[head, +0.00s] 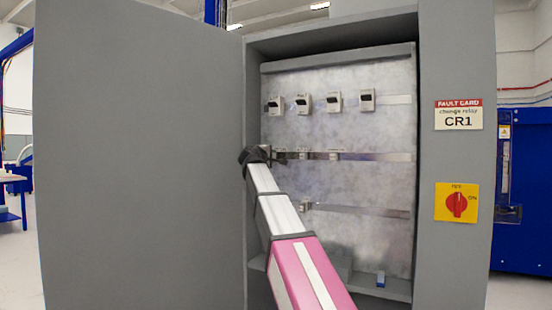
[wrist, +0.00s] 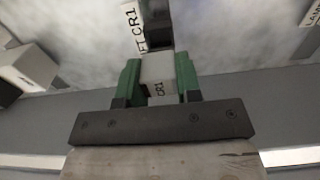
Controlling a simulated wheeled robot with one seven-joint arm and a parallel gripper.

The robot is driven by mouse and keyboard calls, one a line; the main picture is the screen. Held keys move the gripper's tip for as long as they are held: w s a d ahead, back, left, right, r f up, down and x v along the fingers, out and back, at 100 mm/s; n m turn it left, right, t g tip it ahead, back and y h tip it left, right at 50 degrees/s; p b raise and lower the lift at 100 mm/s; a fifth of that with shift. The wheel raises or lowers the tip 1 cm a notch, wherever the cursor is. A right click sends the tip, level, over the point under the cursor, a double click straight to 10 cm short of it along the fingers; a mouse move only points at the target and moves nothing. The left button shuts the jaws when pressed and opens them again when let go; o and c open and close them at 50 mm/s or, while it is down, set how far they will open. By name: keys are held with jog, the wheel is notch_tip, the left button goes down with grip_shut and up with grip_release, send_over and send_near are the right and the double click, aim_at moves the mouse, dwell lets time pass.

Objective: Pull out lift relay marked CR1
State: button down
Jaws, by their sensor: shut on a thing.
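The relay marked CR1 (wrist: 158,88) is a pale grey block between the two green fingers of my gripper (wrist: 159,76) in the wrist view. The fingers are shut on its two sides. A black part (wrist: 159,36) shows just beyond the relay; I cannot tell whether the relay is still seated in it. A white label ending in "CR1" (wrist: 128,28) is on the panel beside it. In the head view, my arm reaches into the cabinet to the left end of the middle rail (head: 375,156), and the wrist hides the relay.
The open cabinet door (head: 140,160) stands at left. Several grey-white devices (head: 334,102) sit on the upper rail. A lower rail (head: 360,211) is mostly bare. The right cabinet wall bears a fault card reading CR1 (head: 458,115) and a red rotary switch (head: 457,203).

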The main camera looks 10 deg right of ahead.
jog(key=shift+v, duration=1.2)
